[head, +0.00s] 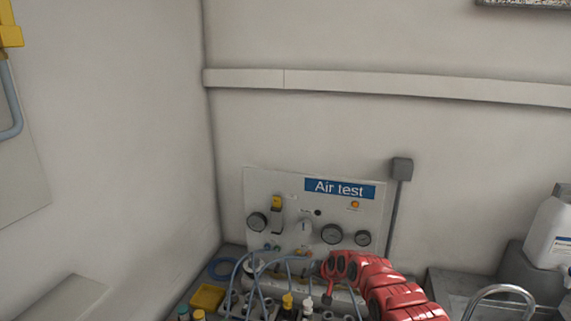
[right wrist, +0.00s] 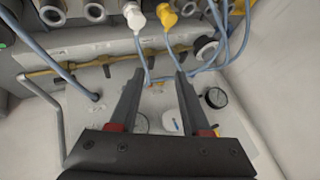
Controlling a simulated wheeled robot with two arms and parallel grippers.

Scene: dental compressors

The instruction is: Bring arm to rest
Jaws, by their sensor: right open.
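My right arm, red, comes in from the lower right in the head view and reaches toward the foot of the Air test panel (head: 262,187). My right gripper (right wrist: 160,73) shows in the right wrist view with its two dark fingers apart and nothing between them. Blue hoses (right wrist: 222,48) pass close to its fingertips; I cannot tell whether they touch. The panel's gauge (right wrist: 215,97) is beside the right finger. In the head view the gripper's tips are hard to make out against the panel and hoses. My left gripper is not in view.
White (right wrist: 136,18) and yellow (right wrist: 166,14) fittings stand just past the fingertips. A yellow tray (head: 207,297) sits at the left on the bench. A sink with a curved tap (head: 500,290) and a white canister (head: 550,235) are at the right.

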